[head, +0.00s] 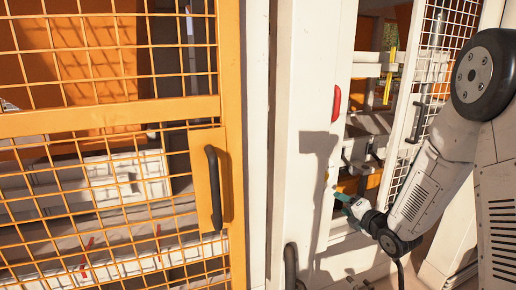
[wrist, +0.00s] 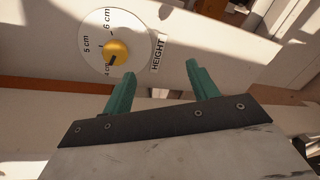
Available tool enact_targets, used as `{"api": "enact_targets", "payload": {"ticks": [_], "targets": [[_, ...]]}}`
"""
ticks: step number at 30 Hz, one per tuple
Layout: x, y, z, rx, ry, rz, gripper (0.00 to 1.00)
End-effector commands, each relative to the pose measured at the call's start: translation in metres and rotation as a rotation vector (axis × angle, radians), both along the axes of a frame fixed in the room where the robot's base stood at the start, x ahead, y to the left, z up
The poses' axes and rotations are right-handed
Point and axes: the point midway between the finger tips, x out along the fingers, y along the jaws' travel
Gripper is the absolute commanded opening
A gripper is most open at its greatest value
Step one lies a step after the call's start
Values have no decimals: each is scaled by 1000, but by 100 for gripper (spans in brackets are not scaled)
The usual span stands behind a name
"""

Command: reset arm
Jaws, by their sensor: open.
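My gripper (wrist: 159,82) is open and empty in the wrist view, its two green fingers apart. A round white dial (wrist: 97,40) with a yellow knob (wrist: 115,52) is just beyond the left finger. The dial has marks for 4, 5 and 6 cm, and the knob's dark pointer is near the 4 cm mark. A label reading HEIGHT (wrist: 158,53) sits beside the dial. In the head view my gripper (head: 338,196) is small, at the end of my bent arm, in front of the white machine's opening. Whether a finger touches the dial cannot be told.
An orange mesh door (head: 110,120) with a black handle (head: 214,188) fills the left. A white post (head: 297,120) stands between it and the opening. A white-framed mesh door (head: 432,75) is at right, close to my arm. A red part (head: 337,102) is on the post.

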Motion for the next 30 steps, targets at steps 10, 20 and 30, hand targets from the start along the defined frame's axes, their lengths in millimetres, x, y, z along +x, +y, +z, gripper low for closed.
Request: {"api": "enact_targets", "payload": {"ticks": [10, 20, 30], "targets": [[-79, -52, -47, 511, 731, -678, 59], [-226, -38, 24, 988, 1003, -1487, 59], [-370, 20, 110, 1269, 1068, -1971, 59]]}}
